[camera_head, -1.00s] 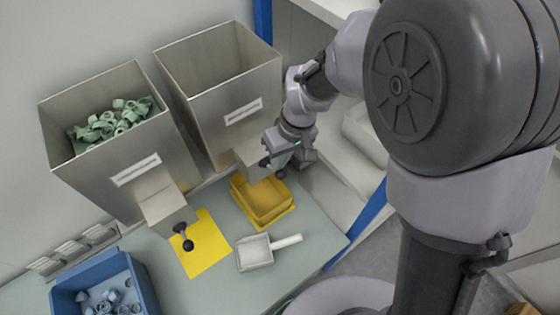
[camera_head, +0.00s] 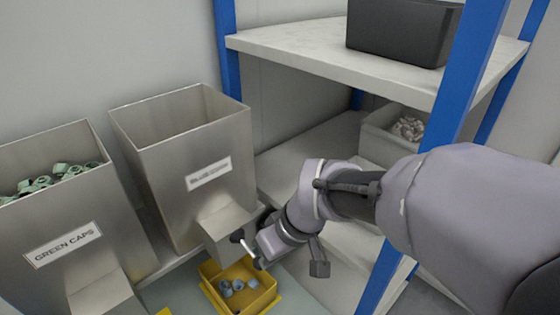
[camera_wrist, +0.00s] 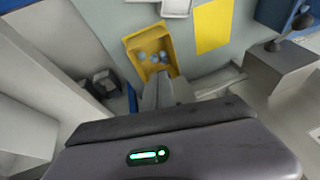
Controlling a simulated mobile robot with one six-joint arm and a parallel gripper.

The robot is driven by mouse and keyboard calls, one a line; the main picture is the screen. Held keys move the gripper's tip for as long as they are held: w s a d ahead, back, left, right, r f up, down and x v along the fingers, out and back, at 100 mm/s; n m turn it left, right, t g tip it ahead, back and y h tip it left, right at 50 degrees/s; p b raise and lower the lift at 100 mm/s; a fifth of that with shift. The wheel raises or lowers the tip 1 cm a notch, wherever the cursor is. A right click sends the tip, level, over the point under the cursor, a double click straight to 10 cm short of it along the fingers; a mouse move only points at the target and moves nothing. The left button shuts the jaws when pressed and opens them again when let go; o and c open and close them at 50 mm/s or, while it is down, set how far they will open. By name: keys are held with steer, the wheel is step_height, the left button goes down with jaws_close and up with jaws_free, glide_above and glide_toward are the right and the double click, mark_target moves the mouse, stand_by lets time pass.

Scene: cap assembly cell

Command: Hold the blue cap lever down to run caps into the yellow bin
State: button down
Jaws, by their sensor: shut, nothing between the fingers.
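The metal hopper (camera_head: 190,165), its label blurred, has a short spout (camera_head: 228,225) above the yellow bin (camera_head: 272,303). A few blue caps (camera_head: 232,287) lie in the bin; the wrist view shows the bin (camera_wrist: 133,46) and caps (camera_wrist: 153,56) too. The blue cap lever's dark knob (camera_head: 237,237) shows beside the spout. My gripper (camera_head: 250,252) is shut, with nothing between its fingers, right at the lever and above the bin. Whether it touches the lever is hard to tell. In the wrist view my gripper (camera_wrist: 164,82) points towards the bin.
The green caps hopper (camera_head: 125,225) stands to the left. Its lever (camera_wrist: 290,32) shows at upper right in the wrist view, near a yellow mat (camera_wrist: 212,25). A blue shelf post (camera_head: 455,85) and a shelf (camera_head: 300,48) stand close to my arm on the right.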

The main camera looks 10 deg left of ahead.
steer(key=shift+s+f+b, duration=0.1)
steer(key=shift+f+b, duration=0.75)
steer(key=shift+d+f, duration=0.1)
